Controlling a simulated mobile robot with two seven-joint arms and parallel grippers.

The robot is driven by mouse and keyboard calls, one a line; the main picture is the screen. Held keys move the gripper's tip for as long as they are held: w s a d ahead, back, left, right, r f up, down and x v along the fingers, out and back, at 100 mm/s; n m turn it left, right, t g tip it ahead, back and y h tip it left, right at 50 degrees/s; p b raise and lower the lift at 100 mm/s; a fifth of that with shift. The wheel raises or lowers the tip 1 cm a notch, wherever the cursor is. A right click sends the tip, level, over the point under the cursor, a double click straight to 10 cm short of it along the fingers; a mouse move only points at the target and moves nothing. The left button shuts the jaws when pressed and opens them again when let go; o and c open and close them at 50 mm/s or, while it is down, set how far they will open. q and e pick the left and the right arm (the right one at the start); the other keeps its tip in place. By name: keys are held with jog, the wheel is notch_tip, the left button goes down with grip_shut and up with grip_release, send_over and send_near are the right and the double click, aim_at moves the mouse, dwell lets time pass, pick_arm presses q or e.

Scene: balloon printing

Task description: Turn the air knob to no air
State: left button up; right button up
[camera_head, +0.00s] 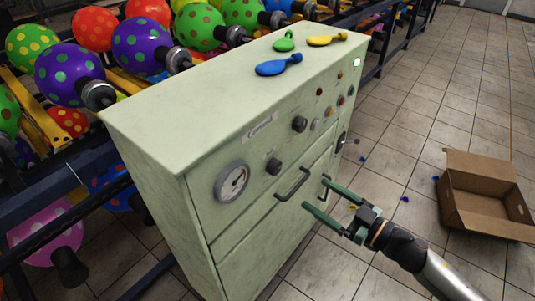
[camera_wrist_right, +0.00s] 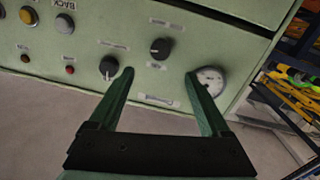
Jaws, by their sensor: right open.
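A pale green control cabinet (camera_head: 150,121) stands in the middle of the head view. Its front carries two black knobs, one (camera_head: 273,166) beside the round gauge (camera_head: 232,181) and one (camera_head: 299,124) further right. In the right wrist view, which is upside down, these are the knob near the gauge (camera_wrist_right: 160,48) and the other knob (camera_wrist_right: 109,66). Their labels are too small to read, so I cannot tell which is the air knob. My right gripper (camera_head: 315,192) is open and empty in front of the panel, apart from both knobs. My left gripper is out of view.
Drawer handles (camera_head: 293,184) stick out below the knobs. Flat balloons (camera_head: 279,65) lie on the cabinet top. Racks of inflated dotted balloons (camera_head: 68,74) stand behind and left.

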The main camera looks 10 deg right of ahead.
aim_at(278, 169)
jog(key=x, duration=1.2)
jog(key=shift+a, duration=0.15)
jog(key=shift+c, duration=0.3)
grip_shut()
